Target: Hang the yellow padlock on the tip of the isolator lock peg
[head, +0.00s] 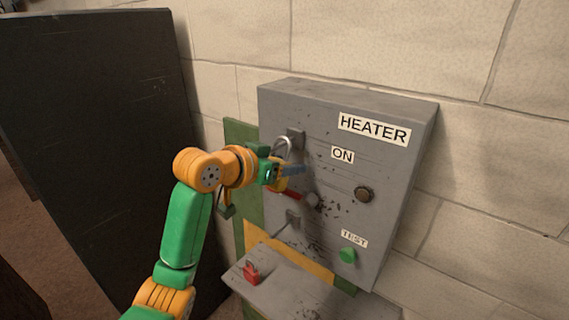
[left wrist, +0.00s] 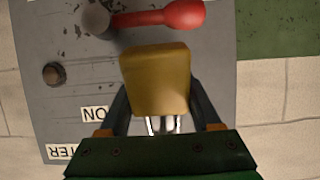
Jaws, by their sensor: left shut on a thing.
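My left gripper (head: 286,174) is shut on the yellow padlock (left wrist: 157,80) in front of the grey HEATER box. In the left wrist view the padlock's body sits between the fingers (left wrist: 163,116), with its metal shackle toward the palm. In the head view the shackle (head: 284,145) stands up above the gripper, and the fingers mostly hide the body. A small dark bracket (head: 296,138) is behind the shackle; I cannot tell whether they touch. A lower bracket with a thin peg (head: 290,219) sticks out below. I cannot tell which is the lock peg. My right gripper is out of view.
The red isolator handle (head: 289,193) is just below my left gripper; it also shows in the wrist view (left wrist: 165,17). A red padlock (head: 251,271) stands on the grey shelf (head: 290,290). A dark panel (head: 90,150) stands at the left.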

